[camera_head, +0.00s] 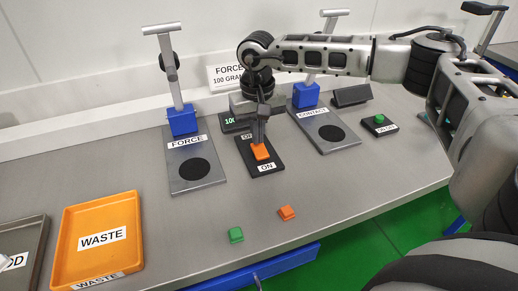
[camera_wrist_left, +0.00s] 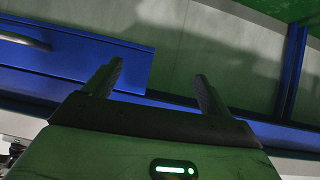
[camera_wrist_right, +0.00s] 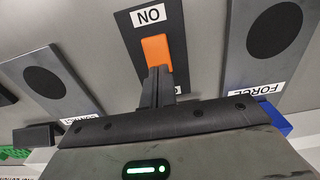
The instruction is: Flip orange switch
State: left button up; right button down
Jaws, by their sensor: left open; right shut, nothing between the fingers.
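The orange switch (camera_head: 260,152) sits on a black plate (camera_head: 265,170) marked ON at its near end, in the middle of the bench. My right gripper (camera_head: 260,138) is shut with nothing between its fingers, and its tips are at the far end of the switch. In the right wrist view the shut fingers (camera_wrist_right: 158,75) reach the edge of the orange switch (camera_wrist_right: 157,52); I cannot tell whether they touch. My left gripper (camera_wrist_left: 155,85) is open and empty in the left wrist view, facing a blue and grey surface. It is not in the head view.
The FORCE stand (camera_head: 195,165) is left of the switch and the CONTACT stand (camera_head: 328,130) right. A green block (camera_head: 236,235) and an orange block (camera_head: 287,213) lie in front. An orange WASTE tray (camera_head: 66,245) is at left. A green button (camera_head: 379,119) is at right.

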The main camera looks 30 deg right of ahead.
jog(key=shift+f+b, duration=0.4)
jog(key=shift+f, duration=0.25)
jog(key=shift+r, duration=0.1)
jog(key=shift+r+p, duration=1.2)
jog(key=shift+r, duration=0.4)
jog(key=shift+r+p, duration=1.25)
jog(key=shift+r, duration=0.65)
